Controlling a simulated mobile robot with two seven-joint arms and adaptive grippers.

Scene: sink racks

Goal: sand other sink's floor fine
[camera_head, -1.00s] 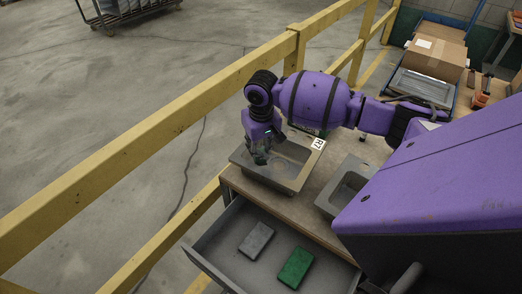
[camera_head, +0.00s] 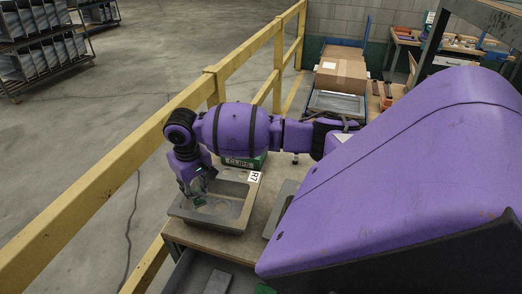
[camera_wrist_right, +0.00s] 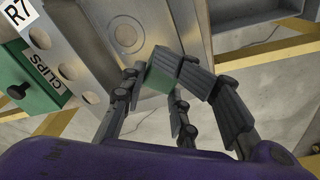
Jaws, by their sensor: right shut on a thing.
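My right gripper (camera_head: 195,196) reaches down into a grey rectangular sink (camera_head: 216,227) at the left end of the bench, beside a tag marked R7 (camera_head: 255,177). In the right wrist view the gripper's fingers (camera_wrist_right: 160,88) are shut on a green block (camera_wrist_right: 159,79), over the sink's metal floor. Whether the block touches the floor cannot be told. A second sink (camera_head: 280,206) stands to the right, partly hidden by my purple body. A grey block (camera_head: 217,282) lies in the open drawer below. A green block (camera_head: 265,289) beside it is barely visible. My left gripper is out of view.
A green box marked CLIPS (camera_head: 245,162) stands behind the sink, under my arm. A yellow railing (camera_head: 105,179) runs along the bench's left side. Cardboard boxes (camera_head: 341,72) and another metal tray or sink (camera_head: 336,104) sit farther back. A rack (camera_head: 40,50) stands beyond the railing.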

